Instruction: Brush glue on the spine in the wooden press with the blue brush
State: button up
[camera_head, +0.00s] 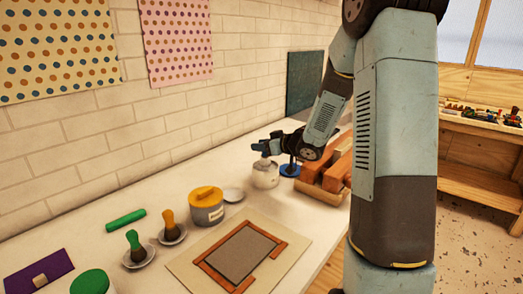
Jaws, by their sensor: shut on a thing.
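My gripper (264,145) is at the back of the bench, above a small pale jar (265,178). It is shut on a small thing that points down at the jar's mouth. This appears to be the blue brush, but it is small and mostly hidden by the fingers. I cannot tell whether its tip is inside the jar. The wooden press (341,176) stands just right of the gripper, with reddish-brown blocks. My arm covers its right part. The spine in it cannot be made out.
An empty saucer (233,195) and a yellow-lidded tub (206,209) stand in front. Orange (169,220) and green (133,240) brushes stand on saucers. A framed grey board (240,254) lies at the front.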

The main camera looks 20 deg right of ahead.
jog(key=shift+r, duration=2.6)
